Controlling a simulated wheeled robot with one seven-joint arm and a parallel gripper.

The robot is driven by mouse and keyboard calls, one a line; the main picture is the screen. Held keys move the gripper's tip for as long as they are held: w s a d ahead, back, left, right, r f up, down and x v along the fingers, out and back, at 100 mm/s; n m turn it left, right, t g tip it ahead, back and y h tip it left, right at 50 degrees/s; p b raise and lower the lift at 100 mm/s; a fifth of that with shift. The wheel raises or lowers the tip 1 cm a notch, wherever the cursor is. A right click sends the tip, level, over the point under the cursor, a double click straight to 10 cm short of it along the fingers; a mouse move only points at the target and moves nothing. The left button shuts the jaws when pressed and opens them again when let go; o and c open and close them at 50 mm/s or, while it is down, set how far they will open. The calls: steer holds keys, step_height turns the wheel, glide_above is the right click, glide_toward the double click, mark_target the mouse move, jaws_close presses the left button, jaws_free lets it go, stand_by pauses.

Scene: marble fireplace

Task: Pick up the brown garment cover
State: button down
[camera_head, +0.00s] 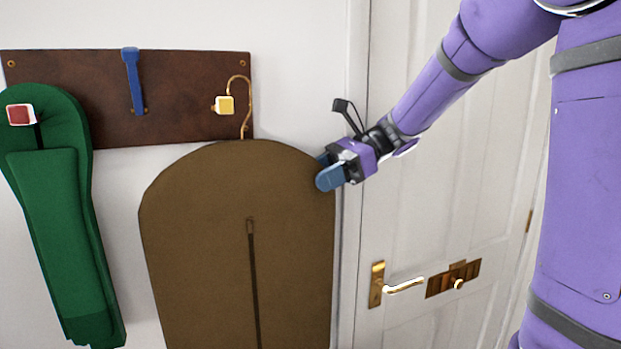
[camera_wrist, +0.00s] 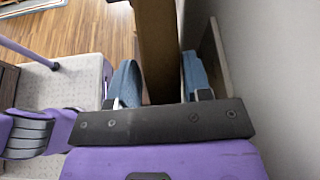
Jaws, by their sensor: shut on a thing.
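The brown garment cover (camera_head: 200,240) hangs flat against the white wall, its rounded top just below a brass hook (camera_head: 244,100) with a yellow tip. A dark zip line runs down its front, and its lower end is out of frame. My gripper (camera_head: 325,172) is at its upper right edge, with one blue finger in front of it. In the wrist view, my gripper (camera_wrist: 160,68) has the cover (camera_wrist: 158,40), seen edge-on, between its two blue fingers. It is shut on this edge.
A dark wooden rack board (camera_head: 190,110) with a blue hook (camera_head: 133,80) is fixed on the wall. A green garment (camera_head: 55,200) hangs at the left by a red-tipped hook. A white door (camera_head: 440,180) with a brass handle (camera_head: 400,287) stands right of the cover.

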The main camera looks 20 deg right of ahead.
steer(key=d, duration=1.5)
steer(key=shift+s, duration=0.4)
stand_by(0.3)
